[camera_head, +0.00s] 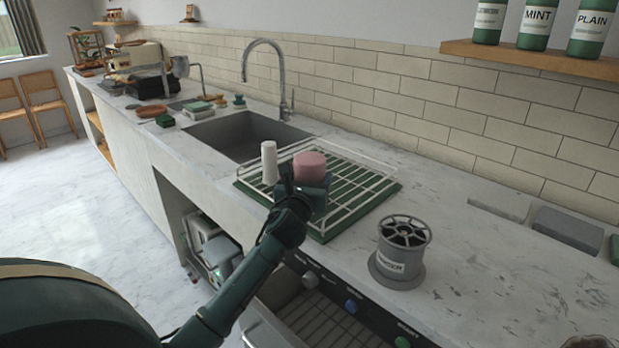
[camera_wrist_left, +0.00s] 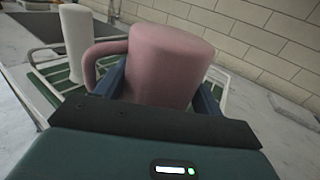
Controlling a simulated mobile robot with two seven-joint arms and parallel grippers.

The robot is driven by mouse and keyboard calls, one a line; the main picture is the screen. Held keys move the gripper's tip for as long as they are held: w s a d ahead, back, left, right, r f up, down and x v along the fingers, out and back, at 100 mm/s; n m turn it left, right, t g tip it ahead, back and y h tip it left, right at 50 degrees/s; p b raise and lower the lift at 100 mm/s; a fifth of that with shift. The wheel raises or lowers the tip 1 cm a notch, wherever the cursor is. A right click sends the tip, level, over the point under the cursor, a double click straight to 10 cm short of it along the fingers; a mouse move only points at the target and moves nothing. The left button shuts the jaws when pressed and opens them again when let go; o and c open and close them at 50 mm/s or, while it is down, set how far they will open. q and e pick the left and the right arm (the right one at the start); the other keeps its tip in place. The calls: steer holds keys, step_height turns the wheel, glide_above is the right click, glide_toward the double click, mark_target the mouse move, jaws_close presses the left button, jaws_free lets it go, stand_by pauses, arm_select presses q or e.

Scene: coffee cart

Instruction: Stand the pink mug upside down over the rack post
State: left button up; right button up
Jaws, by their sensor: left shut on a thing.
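The pink mug (camera_head: 310,167) is above the drying rack, upside down, with its closed base facing up. It also shows large in the left wrist view (camera_wrist_left: 168,62), with its handle to the left. My left gripper (camera_head: 313,190) is shut on the mug, its blue fingers on either side of it. The white rack post (camera_head: 269,162) stands upright just left of the mug, apart from it; it also shows in the left wrist view (camera_wrist_left: 76,45). The mug's rim is hidden behind the gripper. The drying rack (camera_head: 373,188) has white wires on a green base. My right gripper is not in view.
A sink (camera_head: 225,137) with a tall faucet (camera_head: 281,75) lies behind the rack to the left. A grey round rinser (camera_head: 401,252) stands on the counter at the right front. Grey blocks (camera_head: 568,227) lie farther right. The counter between them is mostly clear.

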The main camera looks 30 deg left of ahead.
arm_select(q)
steer(key=shift+f, duration=0.1)
steer(key=o, duration=1.2)
steer(key=shift+c, duration=0.2)
steer(key=shift+o, duration=0.4)
steer(key=shift+f, duration=0.15)
steer(key=shift+s, duration=0.1)
